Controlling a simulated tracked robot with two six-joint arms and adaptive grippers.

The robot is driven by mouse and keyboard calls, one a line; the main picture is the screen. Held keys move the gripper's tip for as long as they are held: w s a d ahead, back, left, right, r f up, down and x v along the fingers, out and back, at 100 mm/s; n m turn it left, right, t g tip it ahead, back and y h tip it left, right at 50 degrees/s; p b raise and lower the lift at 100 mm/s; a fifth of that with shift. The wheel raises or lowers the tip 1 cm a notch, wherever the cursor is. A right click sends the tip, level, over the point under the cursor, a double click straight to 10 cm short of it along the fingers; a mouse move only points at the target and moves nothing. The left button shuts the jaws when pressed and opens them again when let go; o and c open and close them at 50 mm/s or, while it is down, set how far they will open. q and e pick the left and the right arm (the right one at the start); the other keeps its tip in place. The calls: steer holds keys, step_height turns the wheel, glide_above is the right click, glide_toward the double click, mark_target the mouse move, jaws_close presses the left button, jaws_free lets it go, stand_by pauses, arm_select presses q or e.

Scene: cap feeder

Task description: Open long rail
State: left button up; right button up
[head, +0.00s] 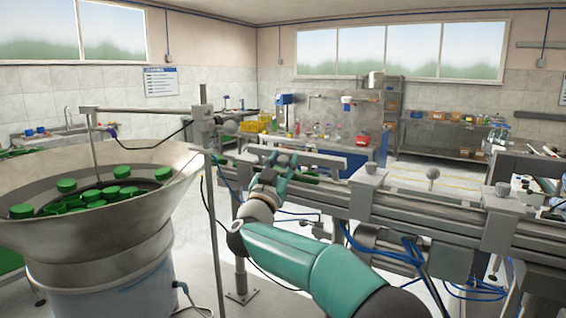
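The long metal rail (420,207) runs from the feeder bowl on the left toward the lower right. A narrow pale bar (335,160) lies along the top of its left part. My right gripper (279,163) is at this left part, close to the bar, with the teal arm reaching up from below. Its fingers overlap the rail and bar, so I cannot tell whether they touch or grip anything. A little green shows along the rail just right of the gripper. My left gripper is not in view.
A large metal feeder bowl (170,166) with several green caps (122,172) stands at the left. An upright post (205,135) stands between bowl and gripper. Blue hoses (375,250) hang below the rail. Benches with lab goods stand behind.

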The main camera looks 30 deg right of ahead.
jaws_close()
